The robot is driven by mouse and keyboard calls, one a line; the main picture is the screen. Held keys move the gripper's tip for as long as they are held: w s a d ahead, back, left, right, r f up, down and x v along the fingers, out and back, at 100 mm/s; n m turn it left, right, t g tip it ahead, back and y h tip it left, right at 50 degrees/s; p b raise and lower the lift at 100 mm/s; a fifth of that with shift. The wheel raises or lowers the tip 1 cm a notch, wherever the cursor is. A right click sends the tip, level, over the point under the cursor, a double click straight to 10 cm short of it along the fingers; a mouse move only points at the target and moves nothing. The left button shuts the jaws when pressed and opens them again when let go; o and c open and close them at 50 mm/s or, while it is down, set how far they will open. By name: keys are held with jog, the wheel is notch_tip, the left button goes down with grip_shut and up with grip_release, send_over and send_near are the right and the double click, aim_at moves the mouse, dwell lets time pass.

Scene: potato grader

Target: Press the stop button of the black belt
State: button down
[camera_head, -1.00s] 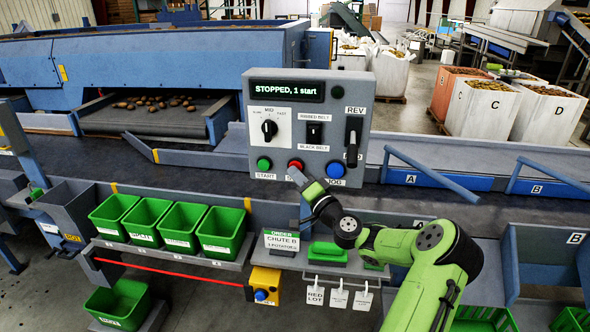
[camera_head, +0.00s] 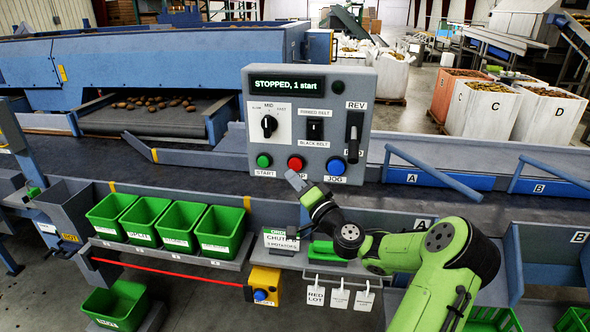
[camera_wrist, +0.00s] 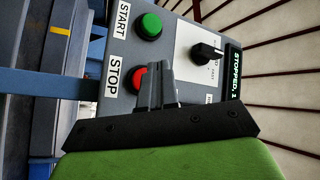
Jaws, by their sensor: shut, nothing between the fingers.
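The red stop button (camera_head: 295,164) is on the lower part of the grey control panel (camera_head: 258,140), between the green start button (camera_head: 264,162) and the blue jog button (camera_head: 336,166). My gripper (camera_head: 291,176) is shut and empty, with its tips just below and in front of the red button, seemingly apart from it. In the wrist view the shut fingers (camera_wrist: 160,86) partly cover the red button (camera_wrist: 138,79). The belt selector switch (camera_head: 315,130) sits between the labels RIBBED BELT and BLACK BELT. The display (camera_head: 287,86) reads "STOPPED, 1 start".
A speed knob (camera_head: 268,126) and a REV lever (camera_head: 354,136) are also on the panel. Green bins (camera_head: 180,227) stand on a shelf at the left. A yellow box with a blue button (camera_head: 263,285) hangs below. The dark belt (camera_head: 215,190) runs behind the shelf.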

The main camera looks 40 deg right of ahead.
jog(key=shift+s+a+b, duration=0.65)
jog(key=shift+s+a, duration=0.25)
jog(key=shift+a, duration=0.3)
jog(key=w+a+f+n+g+y, duration=0.25)
jog(key=a+n+y, duration=0.2)
jog(key=a, duration=0.45)
jog(key=w+a+f+n+g+y, duration=0.25)
jog(key=a+n, duration=0.25)
jog(key=a, duration=0.4)
jog(key=s+a+f+n+g+p, duration=0.2)
jog(key=s+a+n+g, duration=0.2)
jog(key=s+a+g, duration=0.45)
jog(key=s+a+r+h, duration=0.1)
jog(key=s+r+h, duration=0.1)
jog(key=s, duration=0.8)
jog(key=s+a+r+g+h+p, duration=0.1)
jog(key=s+r+h, duration=0.1)
jog(key=s, duration=0.8)
jog(key=shift+s+a+r, duration=0.25)
jog(key=shift+a+r, duration=0.05)
jog(key=shift+r, duration=0.45)
